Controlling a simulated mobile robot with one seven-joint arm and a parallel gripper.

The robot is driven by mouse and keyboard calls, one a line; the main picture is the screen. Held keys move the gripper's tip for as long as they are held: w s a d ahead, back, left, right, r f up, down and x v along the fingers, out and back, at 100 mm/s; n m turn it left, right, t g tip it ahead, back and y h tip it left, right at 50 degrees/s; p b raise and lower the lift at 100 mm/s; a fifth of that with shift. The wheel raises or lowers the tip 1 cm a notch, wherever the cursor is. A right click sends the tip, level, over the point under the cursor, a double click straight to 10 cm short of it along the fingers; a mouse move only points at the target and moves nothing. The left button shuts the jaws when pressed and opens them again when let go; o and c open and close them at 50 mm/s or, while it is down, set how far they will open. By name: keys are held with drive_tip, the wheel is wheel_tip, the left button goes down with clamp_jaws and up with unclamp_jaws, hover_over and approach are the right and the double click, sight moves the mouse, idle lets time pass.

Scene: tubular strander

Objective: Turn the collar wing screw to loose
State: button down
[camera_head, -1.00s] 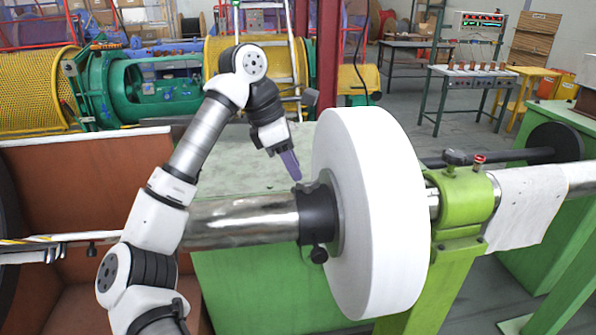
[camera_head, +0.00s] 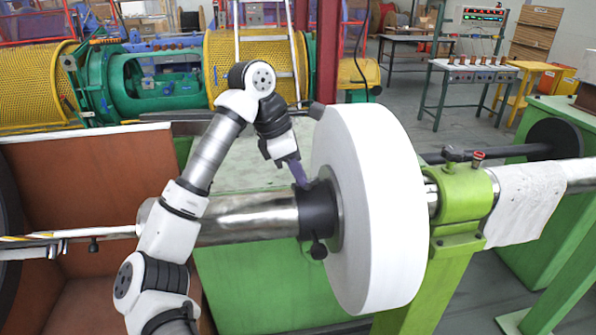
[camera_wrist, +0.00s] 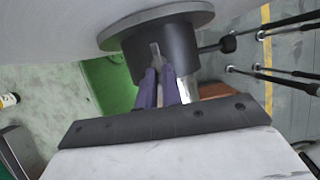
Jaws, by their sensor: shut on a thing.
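The black collar (camera_head: 318,212) sits on the shiny steel shaft (camera_head: 250,217), against the large white reel (camera_head: 375,210). In the wrist view the collar (camera_wrist: 178,52) fills the upper middle, with the grey wing screw (camera_wrist: 155,54) standing on it. My gripper (camera_wrist: 160,72) has its two purple fingers on either side of the wing screw, shut on it. In the head view my gripper (camera_head: 303,184) reaches the top of the collar from above. The wing screw is hidden there behind the fingers.
A black knob (camera_head: 318,250) sticks out below the collar; it also shows in the wrist view (camera_wrist: 228,44). The green bearing stand (camera_head: 457,205) is right of the reel. The reel's face is close beside my gripper.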

drive_tip(key=shift+f+n+b, duration=0.1)
drive_tip(key=shift+n+b, duration=0.2)
drive_tip(key=shift+b, duration=0.15)
drive_tip(key=n+b, duration=0.1)
drive_tip(key=n+t+b, duration=0.1)
drive_tip(key=b, duration=0.1)
drive_tip(key=shift+s+f+n, duration=0.15)
drive_tip(key=shift+s+n, duration=0.1)
drive_tip(key=shift+n, duration=0.15)
drive_tip(key=n+b, duration=0.1)
drive_tip(key=n+t+y+b, duration=0.1)
drive_tip(key=n+b, duration=0.1)
drive_tip(key=n+t+b, duration=0.1)
drive_tip(key=n+b, duration=0.1)
drive_tip(key=shift+s+d+y, duration=0.3)
drive_tip(key=shift+s+y, duration=0.1)
drive_tip(key=n+b, duration=0.1)
drive_tip(key=n, duration=0.1)
drive_tip(key=n+y+b, duration=0.1)
drive_tip(key=n, duration=0.1)
drive_tip(key=shift+s+d+t+b, duration=0.15)
drive_tip(key=shift+d+t+b, duration=0.15)
drive_tip(key=shift+b, duration=0.05)
drive_tip(key=n+y+b, duration=0.1)
drive_tip(key=n, duration=0.1)
drive_tip(key=n+y+b, duration=0.1)
drive_tip(key=n, duration=0.1)
drive_tip(key=shift+d+r+n, duration=0.2)
drive_tip(key=shift+d+n, duration=0.2)
drive_tip(key=shift+b, duration=0.3)
